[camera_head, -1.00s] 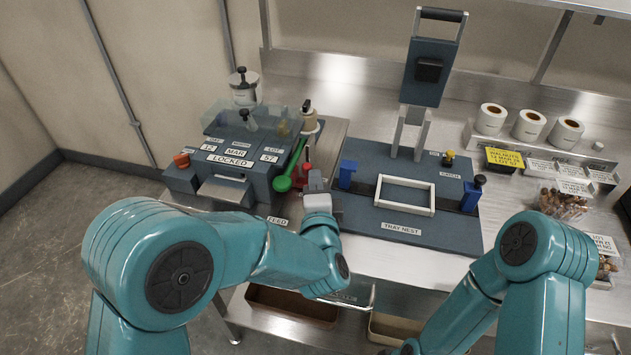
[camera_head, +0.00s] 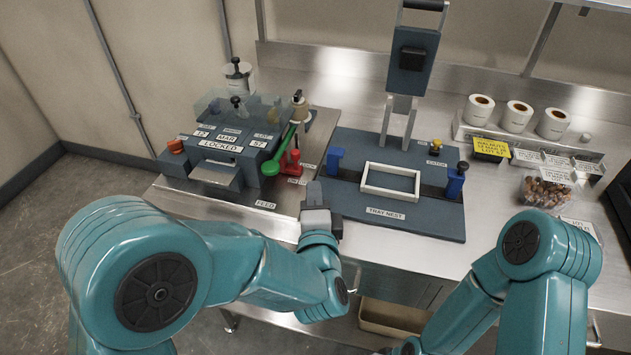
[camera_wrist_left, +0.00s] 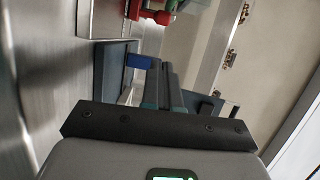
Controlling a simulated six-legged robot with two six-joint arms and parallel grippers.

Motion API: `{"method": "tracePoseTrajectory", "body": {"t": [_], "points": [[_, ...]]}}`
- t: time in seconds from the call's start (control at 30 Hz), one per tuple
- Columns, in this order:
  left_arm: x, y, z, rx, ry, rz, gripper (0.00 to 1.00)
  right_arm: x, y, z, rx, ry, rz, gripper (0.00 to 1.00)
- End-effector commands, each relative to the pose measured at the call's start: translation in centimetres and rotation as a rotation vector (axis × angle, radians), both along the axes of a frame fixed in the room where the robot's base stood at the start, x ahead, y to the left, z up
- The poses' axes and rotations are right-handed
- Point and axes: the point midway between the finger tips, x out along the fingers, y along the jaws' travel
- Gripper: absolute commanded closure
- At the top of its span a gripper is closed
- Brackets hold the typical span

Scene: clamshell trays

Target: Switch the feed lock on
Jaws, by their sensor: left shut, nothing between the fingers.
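The red feed lock part (camera_head: 290,162) stands on the metal plate at the right side of the grey coder, beside small labels; one seems to read ON. It also shows at the top of the left wrist view (camera_wrist_left: 153,12). A green-knobbed lever (camera_head: 266,177) slants beside it. My left gripper (camera_head: 314,188) is shut and empty, in front and to the right of the red part, apart from it. Its closed fingers also show in the left wrist view (camera_wrist_left: 166,85). The FEED label (camera_head: 265,204) lies left of the gripper. My right gripper is out of view.
The tray nest board (camera_head: 440,222) with a white frame (camera_head: 364,188) and blue posts is right of my left gripper. The coder (camera_head: 215,172) reads LOCKED and has an orange knob at left. Label rolls (camera_head: 517,117) and a nut tray (camera_head: 545,192) stand farther right.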

Motion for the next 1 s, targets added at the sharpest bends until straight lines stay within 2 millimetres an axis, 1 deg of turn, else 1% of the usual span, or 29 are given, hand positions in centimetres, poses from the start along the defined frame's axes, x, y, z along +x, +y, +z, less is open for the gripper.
{"method": "tracePoseTrajectory", "body": {"t": [0.03,0.13,0.3,0.43,1.0], "points": [[-1.0,-0.2,0.1,0.000,-0.002,-0.004,1.00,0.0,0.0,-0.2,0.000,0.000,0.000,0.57],[-2.6,-0.2,0.1,0.002,-0.001,-0.004,1.00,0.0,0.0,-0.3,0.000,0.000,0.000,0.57],[-4.1,-0.3,0.2,-0.001,-0.002,-0.001,1.00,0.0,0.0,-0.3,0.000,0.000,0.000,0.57],[-4.4,-0.3,0.2,0.000,-0.001,0.000,1.00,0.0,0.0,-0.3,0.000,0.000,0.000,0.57],[-4.5,-0.5,0.2,0.000,-0.001,0.000,1.00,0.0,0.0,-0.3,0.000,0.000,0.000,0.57]]}}
